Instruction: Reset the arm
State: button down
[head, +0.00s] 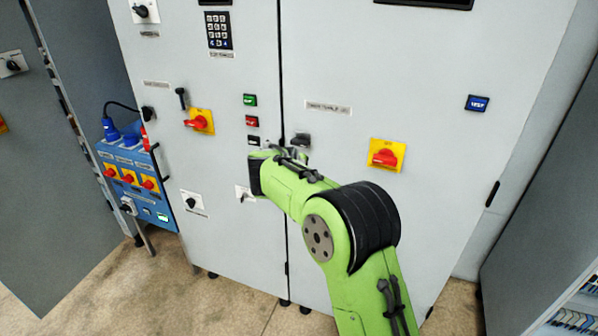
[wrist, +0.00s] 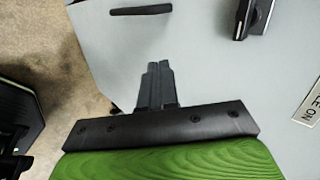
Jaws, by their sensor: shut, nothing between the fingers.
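My green arm reaches up from the bottom right in the head view, its end in front of the grey control cabinet (head: 345,60). My gripper (wrist: 158,66) shows in the wrist view as two dark fingers side by side, shut with nothing between them. A pale grey cabinet surface (wrist: 215,60) lies beyond the fingers. In the head view the fingers are mostly hidden behind the arm's end, close to a dark rotary handle (head: 302,140). I cannot tell whether they touch anything.
The cabinet carries a red-and-yellow switch (head: 386,156) on the right and another (head: 199,121) on the left. Green (head: 250,100) and red (head: 252,121) buttons sit between them. A blue socket box (head: 135,180) stands at the left. Bare floor (head: 225,305) lies in front.

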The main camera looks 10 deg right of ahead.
jog(key=s+d+r+n+y+p, duration=0.1)
jog(key=s+d+r+n, duration=0.1)
jog(key=s+r+n, duration=0.5)
jog(key=s+d+r+n, duration=0.1)
jog(key=s+r+n, duration=0.25)
jog(key=s, duration=0.75)
jog(key=s+f+n+g+y, duration=0.1)
jog(key=s+n, duration=0.5)
jog(key=s, duration=0.6)
jog(key=s+f+n+g+y+p, duration=0.1)
jog(key=s+f+n, duration=0.3)
jog(key=s, duration=0.7)
jog(key=shift+s+n+g+y, duration=0.35)
jog(key=shift+n+g+y, duration=0.05)
jog(key=shift+n, duration=0.75)
